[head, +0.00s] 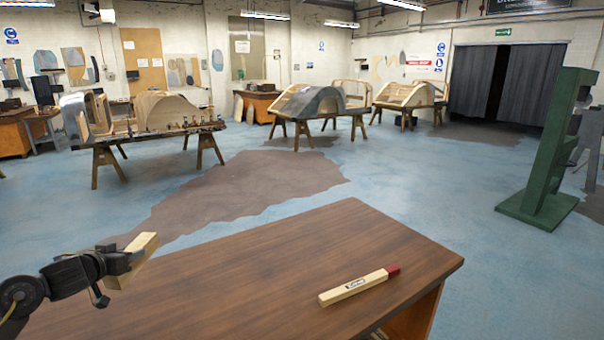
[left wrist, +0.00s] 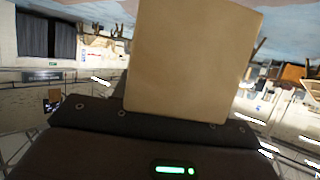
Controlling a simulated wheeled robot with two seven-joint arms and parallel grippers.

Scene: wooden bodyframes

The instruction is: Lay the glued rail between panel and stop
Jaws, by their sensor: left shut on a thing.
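My left gripper (head: 118,262) is at the left edge of the head view, shut on a pale wooden piece (head: 140,255). It holds the piece tilted, by the table's left end; the height above the top is hard to tell. In the left wrist view the same piece (left wrist: 192,60) shows as a broad, flat tan face. No glue can be made out on it. A pale wooden bar (head: 350,288) with a red end and a dark printed label lies on the brown table (head: 260,255), near its right side. I cannot tell which piece is the rail, panel or stop. My right gripper is not in view.
The tabletop is clear between the held piece and the bar. A green post on a base (head: 545,150) stands on the floor at the right. Trestles with wooden body frames (head: 320,100) stand farther back. Blue floor (head: 400,185) lies open beyond the table.

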